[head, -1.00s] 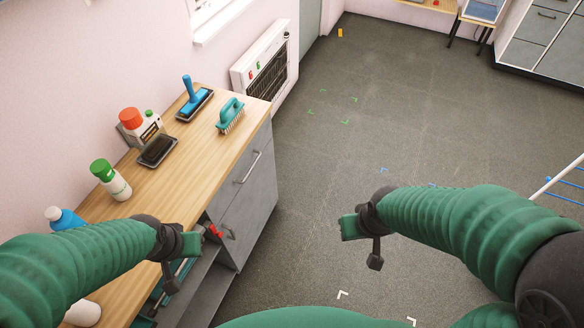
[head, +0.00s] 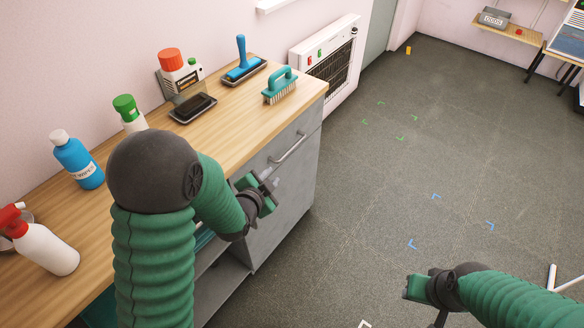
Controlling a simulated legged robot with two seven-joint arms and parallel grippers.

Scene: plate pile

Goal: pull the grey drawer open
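The grey drawer (head: 306,124) is the upper front of the cabinet under the wooden worktop, and it looks shut and flush. Its light bar handle (head: 290,147) slants across the front. My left gripper (head: 264,187) is in front of the cabinet, just below and left of the handle's near end. Its fingers look apart with nothing held between them. I cannot tell if it touches the front. My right gripper (head: 424,300) is low at the right, over the floor and away from the cabinet. Its fingertips are partly hidden or cut off.
The worktop (head: 235,130) holds a teal brush (head: 281,86), a blue-handled tool (head: 243,62), a dark tray (head: 193,108) and several bottles, including a blue one (head: 78,160). A wall heater (head: 330,55) stands beyond. The floor (head: 380,190) right of the cabinet is clear.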

